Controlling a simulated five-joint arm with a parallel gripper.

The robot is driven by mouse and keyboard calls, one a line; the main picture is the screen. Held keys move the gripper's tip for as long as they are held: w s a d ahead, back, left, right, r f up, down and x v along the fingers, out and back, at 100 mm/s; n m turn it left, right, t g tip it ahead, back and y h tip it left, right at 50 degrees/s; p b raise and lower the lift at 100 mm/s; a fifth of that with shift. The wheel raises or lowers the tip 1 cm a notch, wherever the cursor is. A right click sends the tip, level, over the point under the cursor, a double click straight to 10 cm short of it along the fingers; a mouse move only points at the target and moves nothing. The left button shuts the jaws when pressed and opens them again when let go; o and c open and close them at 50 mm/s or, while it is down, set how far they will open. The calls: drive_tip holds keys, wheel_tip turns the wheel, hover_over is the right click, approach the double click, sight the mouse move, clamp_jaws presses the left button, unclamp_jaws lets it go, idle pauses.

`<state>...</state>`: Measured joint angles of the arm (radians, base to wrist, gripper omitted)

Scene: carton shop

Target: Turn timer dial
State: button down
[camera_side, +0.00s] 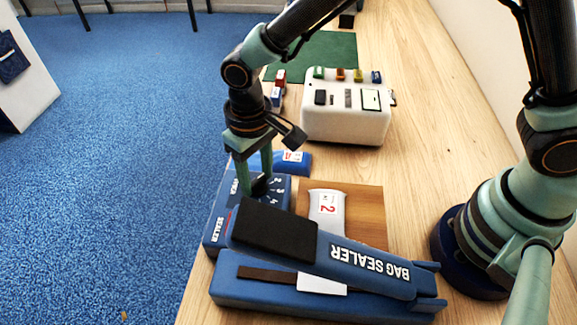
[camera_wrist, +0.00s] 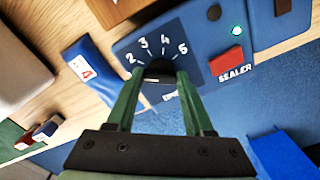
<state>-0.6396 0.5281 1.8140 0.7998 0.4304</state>
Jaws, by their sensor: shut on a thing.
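The timer dial (camera_wrist: 160,69) is a dark knob on a dark blue panel with white numbers around it, 2 to 5 readable. In the wrist view my gripper (camera_wrist: 158,84) is shut on the dial, a green finger on each side. In the side view my gripper (camera_side: 256,188) points down onto the control box (camera_side: 215,222), and its fingers partly hide the dial. The bag sealer (camera_side: 330,262) lies in front of this box, its long blue arm slanting over its base. The dial's pointer is not clear to me.
A white bag (camera_side: 328,207) marked 2 lies on a brown board (camera_side: 365,215) and passes under the sealer arm. A blue packet (camera_wrist: 88,72) lies by the box. The box has a red button (camera_wrist: 226,61) and a lit green lamp (camera_wrist: 236,30). A white case (camera_side: 345,125) stands behind.

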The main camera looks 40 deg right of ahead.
sight(257, 179)
drive_tip(key=shift+m, duration=1.9)
drive_tip(key=shift+c, duration=1.4)
unclamp_jaws()
drive_tip(key=shift+r, duration=0.15)
wheel_tip(257, 179, up, 12)
